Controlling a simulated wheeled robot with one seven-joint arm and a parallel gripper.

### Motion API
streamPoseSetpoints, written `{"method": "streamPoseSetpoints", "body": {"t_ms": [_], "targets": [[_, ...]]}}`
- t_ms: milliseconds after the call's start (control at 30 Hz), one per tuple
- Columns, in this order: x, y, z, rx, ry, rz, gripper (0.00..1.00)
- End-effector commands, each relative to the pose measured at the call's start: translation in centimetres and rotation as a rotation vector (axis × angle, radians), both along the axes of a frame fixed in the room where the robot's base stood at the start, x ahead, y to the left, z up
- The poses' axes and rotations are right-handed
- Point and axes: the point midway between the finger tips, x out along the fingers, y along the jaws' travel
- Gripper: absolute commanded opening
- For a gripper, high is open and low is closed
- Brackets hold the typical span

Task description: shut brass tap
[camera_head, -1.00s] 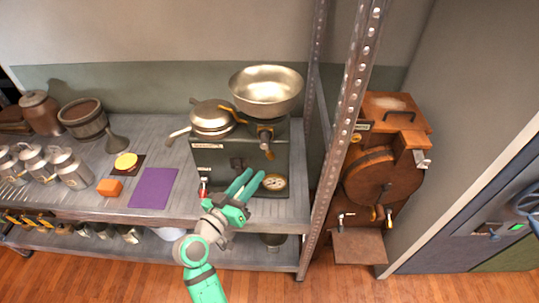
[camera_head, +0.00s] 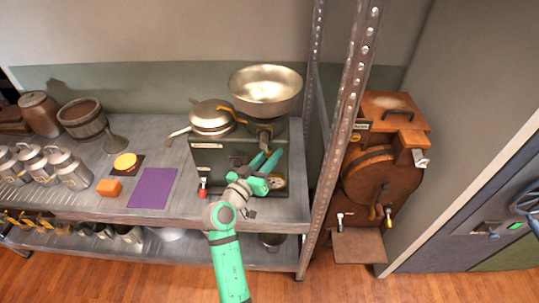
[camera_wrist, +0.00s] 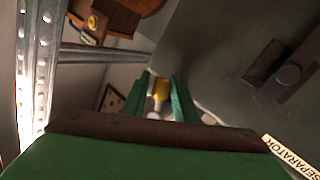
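The brass tap (camera_head: 264,134) is on the front of the dark separator machine (camera_head: 212,157), below the large metal bowl. Its lower part is hidden by my gripper in the head view. My gripper (camera_head: 267,159) is in front of the machine with its green fingers pointing up at the tap. In the wrist view, the fingers of my gripper (camera_wrist: 160,98) are apart, and the yellow brass end of the tap (camera_wrist: 161,88) shows in the gap between them. I cannot tell whether either finger touches it.
A round gauge (camera_head: 279,181) is partly hidden behind my gripper. A red-handled lever (camera_head: 203,184) is at the machine's lower left. A perforated metal post (camera_head: 341,130) stands close on the right. A purple mat (camera_head: 153,188) lies on the bench at left.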

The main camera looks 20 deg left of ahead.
Motion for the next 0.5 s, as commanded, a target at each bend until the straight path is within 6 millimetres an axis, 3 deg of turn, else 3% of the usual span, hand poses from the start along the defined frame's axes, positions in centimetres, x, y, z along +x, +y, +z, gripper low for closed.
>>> {"method": "streamPoseSetpoints", "body": {"t_ms": [133, 267, 500], "targets": [[-0.07, 0.19, 0.00, 0.000, 0.000, 0.003, 0.26], [-0.08, 0.21, 0.00, 0.000, 0.000, 0.003, 0.00], [0.00, 0.04, 0.02, -0.009, -0.003, 0.001, 0.00]]}}
